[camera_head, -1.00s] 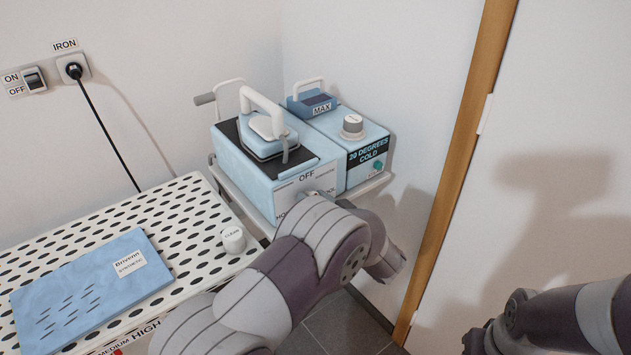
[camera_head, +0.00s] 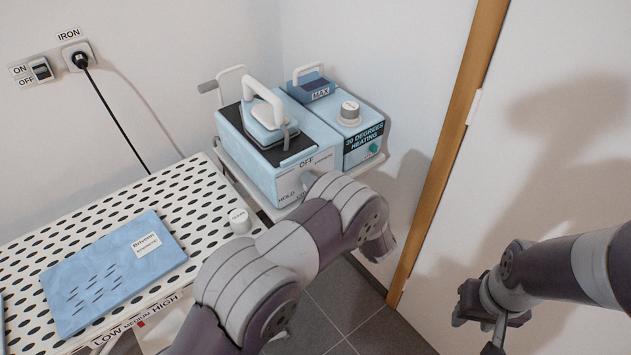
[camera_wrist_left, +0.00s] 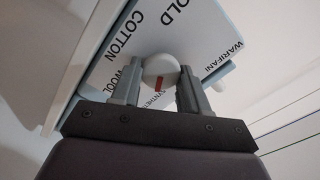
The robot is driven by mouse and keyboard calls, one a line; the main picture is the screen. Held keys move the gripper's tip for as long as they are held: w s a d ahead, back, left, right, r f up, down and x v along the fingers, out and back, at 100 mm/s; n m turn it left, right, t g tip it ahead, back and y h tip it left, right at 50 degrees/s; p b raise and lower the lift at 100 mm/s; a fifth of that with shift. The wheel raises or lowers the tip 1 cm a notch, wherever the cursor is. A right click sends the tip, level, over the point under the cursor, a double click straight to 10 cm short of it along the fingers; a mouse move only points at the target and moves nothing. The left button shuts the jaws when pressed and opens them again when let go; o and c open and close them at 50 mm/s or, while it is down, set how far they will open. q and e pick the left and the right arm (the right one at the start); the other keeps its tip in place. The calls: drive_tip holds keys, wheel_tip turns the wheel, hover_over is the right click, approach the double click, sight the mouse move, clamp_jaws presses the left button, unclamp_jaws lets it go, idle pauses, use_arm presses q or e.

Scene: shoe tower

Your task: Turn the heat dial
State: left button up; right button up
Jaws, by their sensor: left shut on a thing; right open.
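The heat dial (camera_wrist_left: 160,68) is a round white knob with a red mark on the front of the blue-and-white iron station (camera_head: 277,176). Lettering around it reads HOLD, COTTON, WOOL and, partly hidden, SYNTHETIC. The red mark points down, close to the SYNTHETIC lettering. My left gripper (camera_wrist_left: 158,92) is shut on the dial, one finger on each side. In the head view my left arm hides most of the dial and the gripper. My right gripper (camera_head: 496,333) is open and empty at the lower right, partly cut off by the picture's edge.
An iron (camera_head: 268,118) stands on the station. A blue water unit (camera_head: 358,145) beside it reads 20 DEGREES HEATING. A perforated ironing board (camera_head: 95,207) with a folded blue cloth (camera_head: 110,272) is at left. A wooden door frame (camera_head: 450,150) stands right of the station.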

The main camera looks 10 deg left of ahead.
idle(0.5)
use_arm(q)
drive_tip(key=o, duration=1)
drive_tip(key=shift+c, duration=0.2)
drive_tip(key=v, duration=1.2)
drive_tip(key=shift+s+d+b, duration=0.3)
drive_tip(key=shift+b, duration=0.05)
